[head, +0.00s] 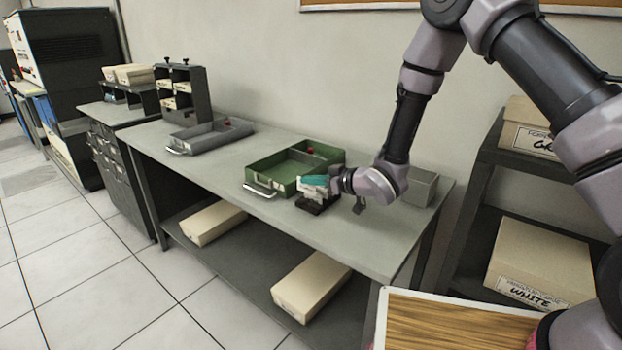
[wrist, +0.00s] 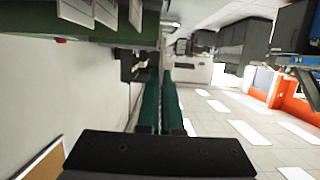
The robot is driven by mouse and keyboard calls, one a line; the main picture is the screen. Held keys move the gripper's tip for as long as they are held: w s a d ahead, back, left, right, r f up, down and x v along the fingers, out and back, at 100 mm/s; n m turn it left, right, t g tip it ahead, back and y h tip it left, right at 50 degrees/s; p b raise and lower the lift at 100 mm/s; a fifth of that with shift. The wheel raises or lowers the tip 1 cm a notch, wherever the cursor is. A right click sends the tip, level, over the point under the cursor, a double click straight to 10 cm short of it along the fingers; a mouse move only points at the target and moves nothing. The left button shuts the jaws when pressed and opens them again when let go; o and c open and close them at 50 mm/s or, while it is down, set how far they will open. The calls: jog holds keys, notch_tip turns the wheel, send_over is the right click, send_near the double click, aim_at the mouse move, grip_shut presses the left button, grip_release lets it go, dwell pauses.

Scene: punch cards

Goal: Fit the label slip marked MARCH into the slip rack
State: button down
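My gripper (head: 315,181) reaches left over the table, its teal fingers level just above a small black slip rack (head: 312,206). White slips (head: 312,190) show at the rack, close under the fingers. In the wrist view, my gripper (wrist: 161,78) has its two fingers close together with a narrow gap, and I see nothing held between them. Pale slips (wrist: 106,12) show at the top edge of the wrist view, left of the fingers. No writing on any slip is readable, so I cannot tell which is MARCH.
A green tray (head: 262,178) with dividers sits just left of the rack. A grey tray (head: 200,147) lies farther left, near a dark pigeonhole unit (head: 187,92). A grey box (head: 420,188) stands at the table's right end. The table front (head: 345,232) is clear.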

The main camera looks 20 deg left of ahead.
aim_at(311, 194)
jog(key=shift+f, duration=1.7)
jog(key=shift+f, duration=0.3)
jog(key=shift+f, duration=0.4)
jog(key=c, duration=1)
grip_release()
jog(key=v, duration=1.1)
jog(key=shift+a, duration=0.1)
